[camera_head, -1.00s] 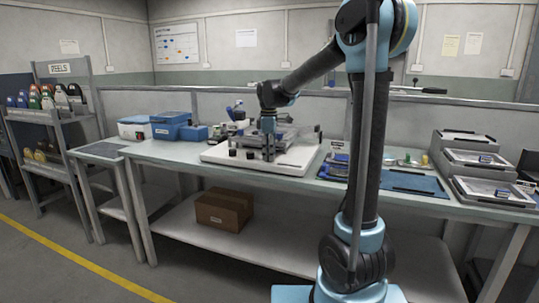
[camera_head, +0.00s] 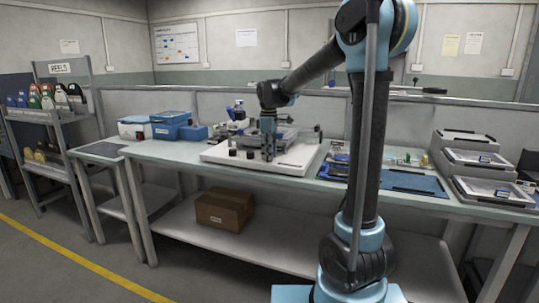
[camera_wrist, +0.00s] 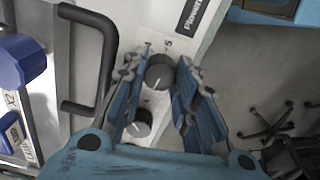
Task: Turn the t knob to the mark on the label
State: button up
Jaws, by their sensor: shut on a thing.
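My gripper (camera_wrist: 160,72) has its two blue fingers on either side of a round dark knob (camera_wrist: 159,78), closed on it. The knob has a white pointer line toward its lower left in the wrist view. In the head view my gripper (camera_head: 268,155) reaches down to the front of the white machine base (camera_head: 295,166). I cannot tell the label mark.
A black handle (camera_wrist: 104,60) stands left of the knobs, and a blue part (camera_wrist: 20,62) lies farther left. On the bench are blue boxes (camera_head: 170,120) at left, a blue mat (camera_head: 415,184) and stacked trays (camera_head: 470,160) at right.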

jog(key=m, duration=0.8)
jog(key=shift+w, duration=0.1)
jog(key=m, duration=0.4)
jog(key=shift+m, duration=1.9)
jog(key=o, duration=0.8)
